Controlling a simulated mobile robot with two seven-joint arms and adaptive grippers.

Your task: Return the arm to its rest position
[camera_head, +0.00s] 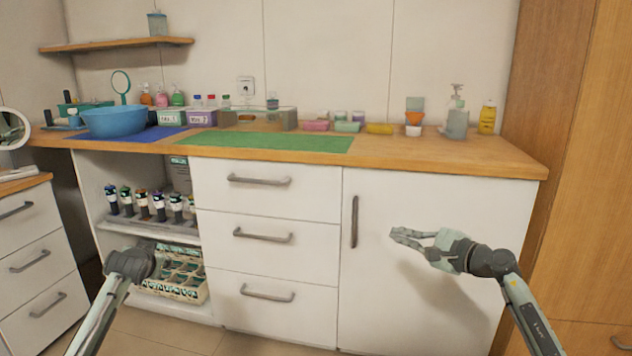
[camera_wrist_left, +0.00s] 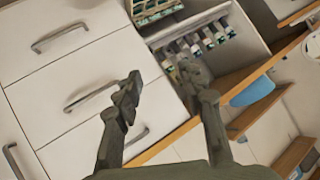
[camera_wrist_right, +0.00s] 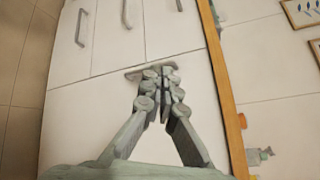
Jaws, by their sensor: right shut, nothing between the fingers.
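My right gripper (camera_head: 400,236) is in front of the white cabinet door (camera_head: 375,270), right of its vertical handle (camera_head: 354,221). Its fingers are together with nothing between them, as the right wrist view (camera_wrist_right: 160,74) also shows. My left arm comes in at the lower left of the head view, in front of the open shelf compartment. In the left wrist view my left gripper (camera_wrist_left: 160,80) has its two fingers wide apart, with nothing between them. Its fingertips are hidden in the head view.
The wooden counter (camera_head: 450,152) holds a blue bowl (camera_head: 114,121), a green mat (camera_head: 265,141), small boxes and bottles. White drawers (camera_head: 265,205) stand between the arms. The open shelf holds several bottles and a basket (camera_head: 172,284). A tall wooden cabinet (camera_head: 565,150) stands at right.

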